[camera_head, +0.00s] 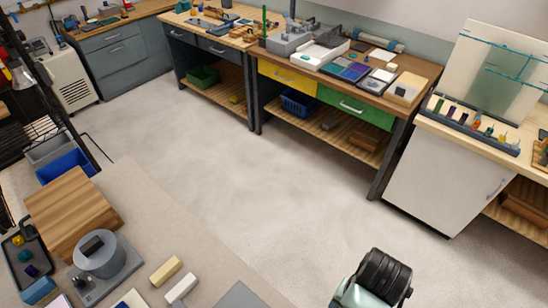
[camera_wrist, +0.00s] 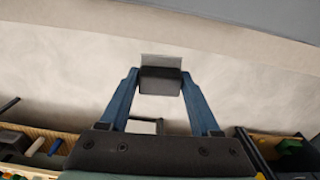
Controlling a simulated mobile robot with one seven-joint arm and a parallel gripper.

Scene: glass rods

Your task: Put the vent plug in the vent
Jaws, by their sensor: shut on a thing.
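In the wrist view my gripper (camera_wrist: 161,79) has its two blue fingers closed on a dark block with a lighter grey upper part, which I take to be the vent plug (camera_wrist: 161,81). It is held clear, with pale floor or surface behind it. In the head view a grey round drum (camera_head: 99,262) on a flat grey base stands at the lower left. A dark rectangular patch on its top may be the vent (camera_head: 92,246), but I cannot tell if it is an opening or a block. My gripper's fingers do not show in the head view.
A wooden block (camera_head: 72,208) stands behind the drum, and a dark tray (camera_head: 28,262) with small coloured items lies left of it. Yellow (camera_head: 166,270) and white (camera_head: 181,288) bars lie to its right. Benches line the far wall. The middle floor is clear.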

